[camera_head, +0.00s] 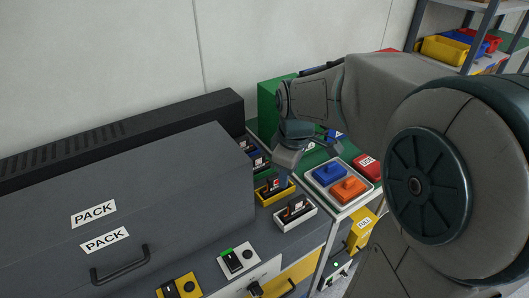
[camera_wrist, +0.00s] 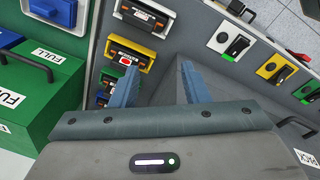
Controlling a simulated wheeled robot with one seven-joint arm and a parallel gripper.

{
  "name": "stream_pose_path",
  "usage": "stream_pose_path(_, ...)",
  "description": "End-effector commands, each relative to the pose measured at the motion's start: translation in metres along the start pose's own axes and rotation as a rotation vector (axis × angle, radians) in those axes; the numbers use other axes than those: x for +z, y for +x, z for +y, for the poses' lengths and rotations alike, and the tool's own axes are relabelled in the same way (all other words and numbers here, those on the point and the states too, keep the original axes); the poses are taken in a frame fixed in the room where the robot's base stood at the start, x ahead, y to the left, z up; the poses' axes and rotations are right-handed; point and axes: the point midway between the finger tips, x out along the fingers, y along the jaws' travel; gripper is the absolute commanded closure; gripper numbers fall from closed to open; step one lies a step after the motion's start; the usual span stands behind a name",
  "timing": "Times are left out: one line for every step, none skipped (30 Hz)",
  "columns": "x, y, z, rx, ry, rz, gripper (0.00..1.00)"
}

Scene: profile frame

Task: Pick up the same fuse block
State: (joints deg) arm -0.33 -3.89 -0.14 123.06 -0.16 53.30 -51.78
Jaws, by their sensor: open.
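Several dark fuse blocks sit in a row of coloured holders on the grey bench. One block with a red mark (camera_head: 272,184) is in the yellow holder (camera_head: 263,196); it also shows in the wrist view (camera_wrist: 126,58). Another block (camera_head: 295,208) is in the white holder (camera_head: 306,216) nearest the front. Further blocks (camera_head: 259,163) sit behind, partly hidden. Which block the task means cannot be told. My gripper (camera_head: 306,155) is open and empty, above and behind the row. In the wrist view its fingers (camera_wrist: 162,82) are spread, with the row to their left.
A grey cabinet (camera_head: 150,185) marked PACK stands left of the row. A pale tray (camera_head: 318,181) with blue and orange handled pieces lies to the right, beside a red block (camera_head: 367,167). Switches (camera_head: 237,260) line the bench front. A green box (camera_head: 268,102) stands behind.

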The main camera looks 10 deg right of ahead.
Motion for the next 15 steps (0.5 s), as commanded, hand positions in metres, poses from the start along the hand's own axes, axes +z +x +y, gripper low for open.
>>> stream_pose_path(-0.01,0.0,0.014,-0.016,-0.1,-0.011,0.58)
stream_pose_path(-0.016,0.002,0.021,-0.023,-0.168,-0.015,0.58)
stream_pose_path(-0.023,0.006,0.031,-0.034,-0.259,-0.02,0.58)
stream_pose_path(-0.029,0.009,0.038,-0.042,-0.328,-0.023,0.58)
stream_pose_path(-0.034,0.011,0.045,-0.051,-0.396,-0.025,0.58)
stream_pose_path(-0.041,0.016,0.054,-0.062,-0.483,-0.027,0.58)
stream_pose_path(-0.046,0.019,0.06,-0.07,-0.547,-0.028,0.58)
stream_pose_path(-0.05,0.023,0.066,-0.078,-0.607,-0.029,0.58)
stream_pose_path(-0.056,0.029,0.073,-0.088,-0.683,-0.028,0.58)
stream_pose_path(-0.06,0.033,0.078,-0.096,-0.737,-0.028,0.58)
stream_pose_path(-0.063,0.036,0.083,-0.102,-0.786,-0.027,0.58)
stream_pose_path(-0.067,0.041,0.087,-0.111,-0.846,-0.026,0.58)
stream_pose_path(-0.07,0.044,0.091,-0.116,-0.885,-0.024,0.58)
stream_pose_path(-0.072,0.047,0.094,-0.121,-0.92,-0.023,0.58)
stream_pose_path(-0.074,0.05,0.097,-0.126,-0.96,-0.022,0.58)
